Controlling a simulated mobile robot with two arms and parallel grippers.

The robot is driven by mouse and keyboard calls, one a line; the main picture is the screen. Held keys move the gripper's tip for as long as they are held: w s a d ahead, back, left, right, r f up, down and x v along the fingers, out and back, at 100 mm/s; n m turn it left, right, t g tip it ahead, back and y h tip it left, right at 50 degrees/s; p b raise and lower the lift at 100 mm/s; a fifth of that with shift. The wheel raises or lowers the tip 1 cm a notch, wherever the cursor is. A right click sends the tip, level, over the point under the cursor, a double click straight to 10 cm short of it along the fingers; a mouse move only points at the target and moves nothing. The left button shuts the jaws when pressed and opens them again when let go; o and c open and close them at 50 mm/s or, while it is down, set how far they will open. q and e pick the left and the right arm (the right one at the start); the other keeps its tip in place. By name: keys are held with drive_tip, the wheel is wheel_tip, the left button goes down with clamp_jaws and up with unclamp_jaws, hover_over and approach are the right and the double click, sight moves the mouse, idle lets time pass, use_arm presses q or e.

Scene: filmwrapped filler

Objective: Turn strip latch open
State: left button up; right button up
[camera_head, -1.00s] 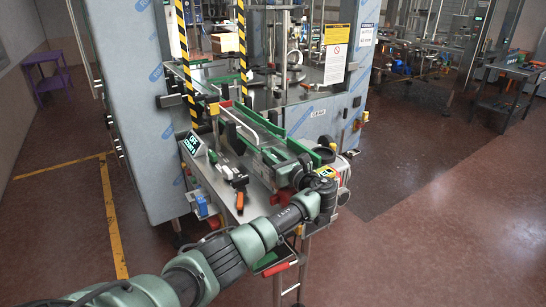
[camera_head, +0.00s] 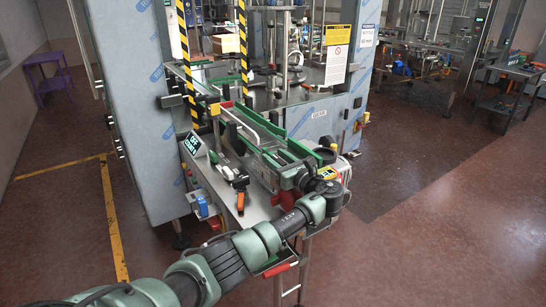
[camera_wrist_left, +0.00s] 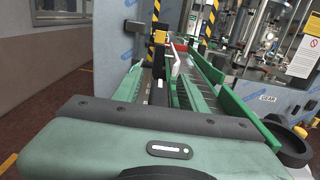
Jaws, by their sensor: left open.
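My left arm reaches in from the lower left in the head view. Its left gripper (camera_head: 293,178) is open and sits low over the near right end of the green-edged conveyor (camera_head: 262,140); its fingertips are hard to make out. In the left wrist view, my green gripper housing (camera_wrist_left: 160,150) fills the bottom and the conveyor's green rail (camera_wrist_left: 243,117) runs away from it. A small red part (camera_head: 226,104) sits at the far end of a white bar, also seen in the wrist view (camera_wrist_left: 180,47). I cannot tell which part is the strip latch. My right gripper is out of view.
A black round knob (camera_head: 325,155) is close beside my gripper. Blue-grey machine panels (camera_head: 125,110) rise behind. The floor (camera_head: 430,230) at right is clear.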

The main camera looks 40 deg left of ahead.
sight(285, 164)
use_arm(q)
drive_tip(key=b+v, duration=0.1)
drive_tip(key=v, duration=0.5)
idle(0.4)
